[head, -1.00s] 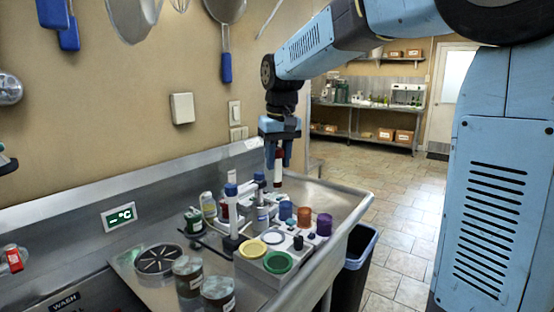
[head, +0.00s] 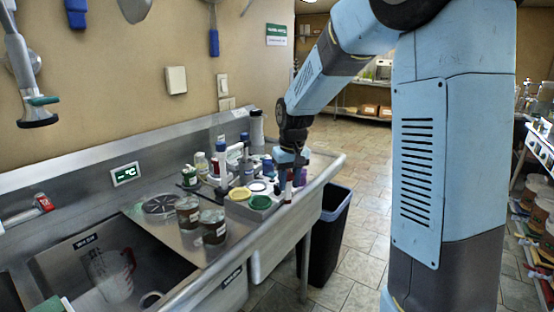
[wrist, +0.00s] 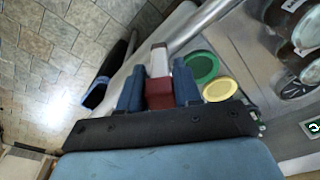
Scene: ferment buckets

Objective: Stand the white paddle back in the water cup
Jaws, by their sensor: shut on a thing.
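My gripper (head: 291,168) is low over the right end of the steel counter, in front of the crowded rack. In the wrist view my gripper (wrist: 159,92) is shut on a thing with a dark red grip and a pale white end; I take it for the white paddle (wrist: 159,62). I cannot pick out the water cup for sure among the small cups and bottles; the gripper hides part of that cluster.
A yellow lid (head: 239,193) and a green lid (head: 260,202) lie just left of my gripper. Two jars (head: 188,211) stand nearer the sink (head: 150,270). A dark bin (head: 328,232) stands on the floor beyond the counter's right edge.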

